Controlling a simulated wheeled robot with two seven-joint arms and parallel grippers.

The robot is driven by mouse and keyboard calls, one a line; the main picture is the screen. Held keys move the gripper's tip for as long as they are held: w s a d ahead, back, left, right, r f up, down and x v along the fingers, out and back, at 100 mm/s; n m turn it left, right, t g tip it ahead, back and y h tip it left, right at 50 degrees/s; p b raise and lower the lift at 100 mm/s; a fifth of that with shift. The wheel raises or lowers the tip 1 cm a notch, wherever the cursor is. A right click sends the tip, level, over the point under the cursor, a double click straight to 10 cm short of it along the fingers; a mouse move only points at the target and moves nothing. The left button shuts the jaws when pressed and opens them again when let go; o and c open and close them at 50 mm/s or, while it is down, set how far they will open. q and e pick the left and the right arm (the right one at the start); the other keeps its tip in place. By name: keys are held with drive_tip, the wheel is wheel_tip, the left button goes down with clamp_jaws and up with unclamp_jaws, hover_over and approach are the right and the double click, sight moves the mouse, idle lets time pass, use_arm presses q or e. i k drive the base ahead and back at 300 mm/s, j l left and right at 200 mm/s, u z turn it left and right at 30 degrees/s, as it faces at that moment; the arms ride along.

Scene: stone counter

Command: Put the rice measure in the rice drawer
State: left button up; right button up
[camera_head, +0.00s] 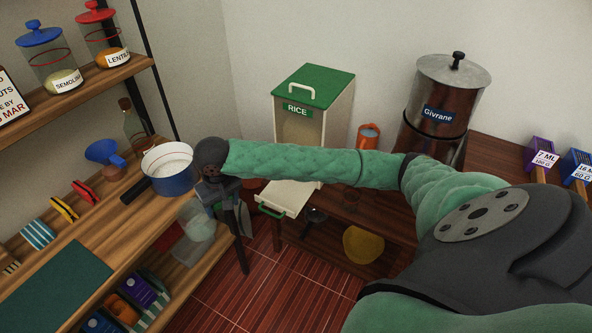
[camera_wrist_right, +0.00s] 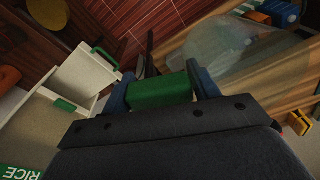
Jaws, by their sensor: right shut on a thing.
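My right gripper (camera_head: 228,205) reaches across from the right, between the left shelf and the rice dispenser. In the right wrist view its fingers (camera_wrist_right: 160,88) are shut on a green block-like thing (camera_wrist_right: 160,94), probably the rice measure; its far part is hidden. The white rice dispenser (camera_head: 312,122) has a green lid and a RICE label. Its white rice drawer (camera_head: 292,196) is pulled out at the bottom, with a green handle. The drawer (camera_wrist_right: 88,72) also shows left of the fingers in the wrist view. My left gripper is out of view.
A blue-and-white pan (camera_head: 170,180) and blue funnel (camera_head: 103,154) stand on the left shelf near my gripper. A translucent container (camera_head: 195,225) is below. Red floor (camera_head: 285,275) shows between the furniture.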

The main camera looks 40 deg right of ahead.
sight(286, 192)
drive_tip(key=j+z, duration=0.1)
drive_tip(key=z, duration=0.25)
drive_tip(key=i+j+z, duration=0.1)
drive_tip(key=z, duration=0.3)
drive_tip(key=j+z, duration=0.1)
drive_tip(key=z, duration=0.25)
drive_tip(key=i+j, duration=0.1)
drive_tip(key=j, duration=0.35)
drive_tip(key=i+j, duration=0.15)
drive_tip(key=j, duration=0.3)
